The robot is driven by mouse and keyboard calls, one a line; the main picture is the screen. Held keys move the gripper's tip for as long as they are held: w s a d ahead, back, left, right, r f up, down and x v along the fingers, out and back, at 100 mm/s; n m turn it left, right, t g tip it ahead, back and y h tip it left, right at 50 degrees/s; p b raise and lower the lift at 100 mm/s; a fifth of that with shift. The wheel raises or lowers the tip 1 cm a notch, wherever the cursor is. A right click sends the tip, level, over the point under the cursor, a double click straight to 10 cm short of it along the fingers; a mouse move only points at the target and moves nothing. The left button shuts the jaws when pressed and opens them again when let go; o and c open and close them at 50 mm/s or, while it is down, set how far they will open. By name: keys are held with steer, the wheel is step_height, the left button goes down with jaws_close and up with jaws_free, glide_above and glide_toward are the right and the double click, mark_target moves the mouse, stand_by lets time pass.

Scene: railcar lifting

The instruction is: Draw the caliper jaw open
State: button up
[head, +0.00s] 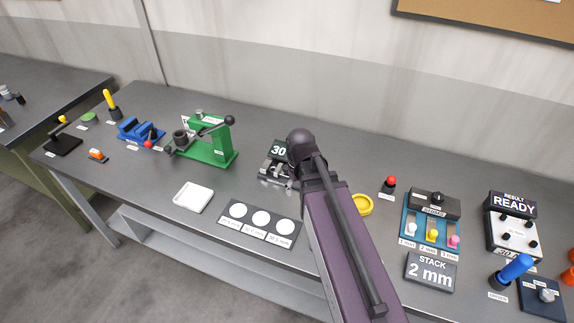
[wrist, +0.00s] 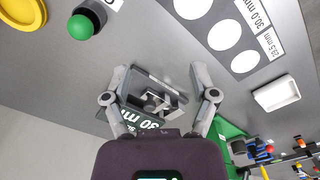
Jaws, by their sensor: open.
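The caliper (head: 274,174) is a small grey metal fixture on the bench, partly hidden by my arm in the head view. Its dark display (head: 279,150) reads 30 there. In the wrist view the caliper (wrist: 160,98) lies between my two fingers, with the display (wrist: 140,122) reading 30 mm beside it. My gripper (wrist: 160,72) is open, one finger on each side of the caliper, with nothing held. Whether a finger touches the caliper cannot be told. In the head view my gripper is hidden behind my arm.
A labelled plate with white discs (head: 255,229) and a white tray (head: 193,197) lie in front. A green press (head: 218,146) stands left. A yellow dish (head: 362,205) and the stack panel (head: 431,270) are right. A green button (wrist: 82,26) is near the caliper.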

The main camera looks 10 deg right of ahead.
mark_target(286, 167)
steer(key=w+r+n+p, duration=0.2)
steer(key=w+n, duration=0.2)
steer(key=w, duration=0.5)
steer(key=w+r+n+p, duration=0.2)
steer(key=w+n, duration=0.3)
steer(key=w, duration=0.5)
steer(key=shift+r, duration=0.2)
steer(key=shift+f, duration=0.2)
step_height(286, 167, down, 13)
steer(key=b, duration=1.3)
steer(key=shift+f+b, duration=0.2)
steer(key=shift+b, duration=0.15)
